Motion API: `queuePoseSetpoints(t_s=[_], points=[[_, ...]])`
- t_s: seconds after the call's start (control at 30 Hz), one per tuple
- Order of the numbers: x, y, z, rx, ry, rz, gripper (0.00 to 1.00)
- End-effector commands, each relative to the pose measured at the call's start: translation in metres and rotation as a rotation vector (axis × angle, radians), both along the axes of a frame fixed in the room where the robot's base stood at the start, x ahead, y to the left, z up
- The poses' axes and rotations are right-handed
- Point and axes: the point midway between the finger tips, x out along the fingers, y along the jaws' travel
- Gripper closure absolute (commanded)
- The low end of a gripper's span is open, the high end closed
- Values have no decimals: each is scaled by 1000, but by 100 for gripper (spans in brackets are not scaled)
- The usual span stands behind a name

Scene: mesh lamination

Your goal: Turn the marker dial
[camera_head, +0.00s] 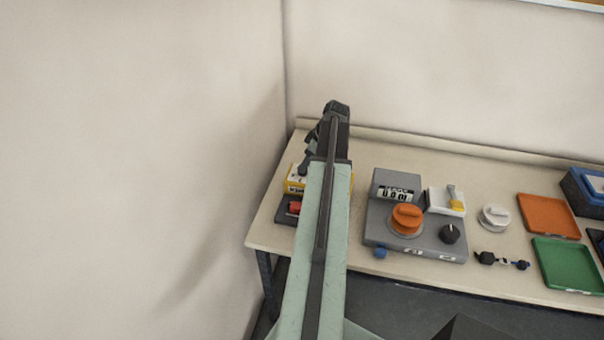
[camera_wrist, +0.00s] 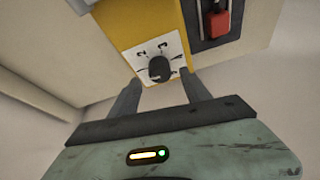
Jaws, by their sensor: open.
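A black dial (camera_wrist: 159,68) sits on a white face plate with printed black marks, on a yellow box (camera_wrist: 138,22). In the wrist view my gripper (camera_wrist: 159,78) is open, with one finger to the left of the dial and one to the right. A gap shows on both sides, and the fingers hold nothing. In the head view the yellow box (camera_head: 291,185) stands at the table's left end, partly hidden behind my arm. My fingertips cannot be made out there.
A dark panel with a red part (camera_wrist: 218,25) lies beside the yellow box. Right of my arm, a grey device (camera_head: 378,228) carries an orange knob (camera_head: 406,219) and a black knob (camera_head: 449,234). Farther right are a white dial (camera_head: 495,217) and orange (camera_head: 546,215) and green (camera_head: 565,263) trays. Walls stand left and behind.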

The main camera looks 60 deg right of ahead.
Motion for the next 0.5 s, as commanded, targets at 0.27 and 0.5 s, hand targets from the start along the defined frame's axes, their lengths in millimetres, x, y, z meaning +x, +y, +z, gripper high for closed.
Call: queuePoseSetpoints(t_s=[0.27, 0.5], points=[[13, 2, -31, 0, 0, 1, 45], [13, 3, -29, 0, 0, 1, 64]])
